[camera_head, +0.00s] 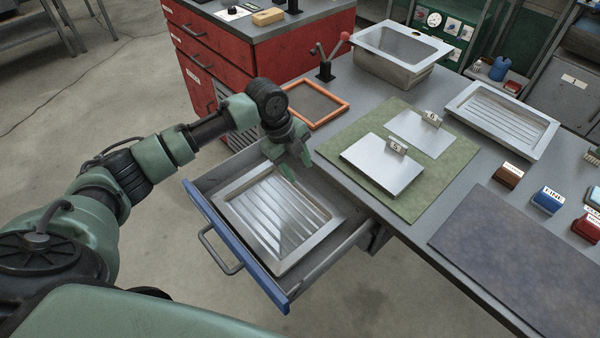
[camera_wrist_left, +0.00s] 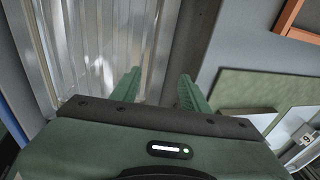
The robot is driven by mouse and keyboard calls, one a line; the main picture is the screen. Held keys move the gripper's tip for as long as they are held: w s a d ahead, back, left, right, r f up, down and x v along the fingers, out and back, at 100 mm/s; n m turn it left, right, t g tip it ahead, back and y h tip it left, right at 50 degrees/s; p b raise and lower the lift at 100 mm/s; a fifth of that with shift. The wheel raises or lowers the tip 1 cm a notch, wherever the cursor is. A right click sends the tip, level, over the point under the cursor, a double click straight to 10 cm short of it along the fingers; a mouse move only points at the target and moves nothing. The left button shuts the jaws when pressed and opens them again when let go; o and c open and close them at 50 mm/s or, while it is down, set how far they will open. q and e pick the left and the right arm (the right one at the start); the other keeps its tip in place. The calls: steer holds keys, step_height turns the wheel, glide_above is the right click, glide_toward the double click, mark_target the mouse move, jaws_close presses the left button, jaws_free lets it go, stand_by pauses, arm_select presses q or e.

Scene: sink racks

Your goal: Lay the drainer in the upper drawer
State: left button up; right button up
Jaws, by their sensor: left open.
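A metallic ribbed drainer (camera_head: 277,222) lies inside the pulled-out drawer (camera_head: 236,246), which has a blue front and a bar handle. The drainer looks about flat, with its pale rim inside the drawer walls. My left gripper (camera_head: 291,168) is above the drawer's inner end, close to the worktop edge. It is open, with nothing between its fingers. In the left wrist view the fingers (camera_wrist_left: 158,86) point past the right side of the drainer (camera_wrist_left: 88,40), apart from it as far as I can tell. My right gripper is not in view.
A similar ribbed drainer (camera_head: 504,116) lies on the worktop at the right. A sink basin (camera_head: 398,62) stands at the back. An orange frame (camera_head: 340,110) and a green mat (camera_head: 345,158) with two numbered plates lie near the gripper. A red cabinet (camera_head: 210,62) stands behind.

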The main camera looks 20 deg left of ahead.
arm_select(q)
steer(key=v, duration=0.9)
steer(key=shift+s+f, duration=0.1)
